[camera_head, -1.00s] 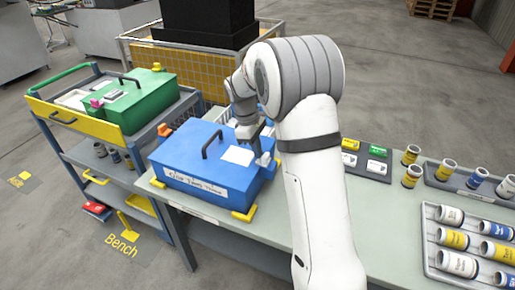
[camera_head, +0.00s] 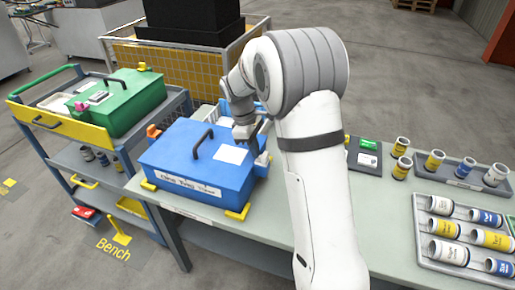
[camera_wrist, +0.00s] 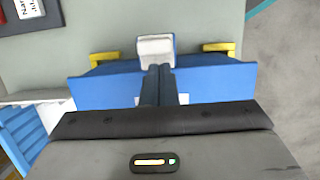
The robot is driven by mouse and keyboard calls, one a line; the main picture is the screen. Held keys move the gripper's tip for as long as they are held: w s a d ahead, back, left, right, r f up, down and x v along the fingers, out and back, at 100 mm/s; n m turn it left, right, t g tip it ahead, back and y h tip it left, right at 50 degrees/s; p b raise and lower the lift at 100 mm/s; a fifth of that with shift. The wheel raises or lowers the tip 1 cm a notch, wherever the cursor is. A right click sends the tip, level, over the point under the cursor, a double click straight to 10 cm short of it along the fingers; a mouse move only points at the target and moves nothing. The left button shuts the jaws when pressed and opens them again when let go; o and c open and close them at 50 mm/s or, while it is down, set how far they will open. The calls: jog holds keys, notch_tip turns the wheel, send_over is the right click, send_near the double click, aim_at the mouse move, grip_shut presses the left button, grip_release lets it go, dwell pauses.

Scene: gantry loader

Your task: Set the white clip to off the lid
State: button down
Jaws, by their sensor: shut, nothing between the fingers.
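The blue box (camera_head: 197,175) with its blue lid, black handle and white label stands on the bench. The white clip (camera_head: 262,158) is on the box's right side; in the wrist view the clip (camera_wrist: 155,48) shows as a pale block at the box edge. My gripper (camera_head: 245,131) is over the lid's right part, close to the clip. In the wrist view my gripper's fingers (camera_wrist: 159,72) are together and empty, with their tips right at the clip's near end. I cannot tell whether they touch it. The fingers hide part of the lid.
An orange clip (camera_head: 153,131) is on the box's left side. Yellow corner pieces (camera_head: 238,213) sit at the box's base. A trolley with a green box (camera_head: 117,102) stands left. Trays of cans (camera_head: 465,235) and a dark tray (camera_head: 364,154) lie right. A wire cage stands behind.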

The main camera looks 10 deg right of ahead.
jog(key=w+a, duration=0.1)
jog(key=w+a+p, duration=0.1)
jog(key=a, duration=0.1)
jog(key=shift+r, duration=0.2)
jog(key=v, duration=0.9)
jog(key=shift+r+b, duration=0.3)
jog(key=shift+b, duration=0.15)
jog(key=s+d+m+t, duration=0.1)
jog(key=s+m, duration=0.3)
jog(key=s, duration=0.5)
jog(key=s+d+m+t+y, duration=0.1)
jog(key=s+d+m, duration=0.2)
jog(key=s, duration=0.7)
jog(key=s+d+m+t+y, duration=0.1)
jog(key=s+d+m+t, duration=0.1)
jog(key=s, duration=0.8)
jog(key=d+m, duration=0.1)
jog(key=m, duration=0.1)
jog(key=shift+s+m, duration=0.2)
jog(key=shift+m, duration=0.1)
jog(key=shift+r, duration=0.15)
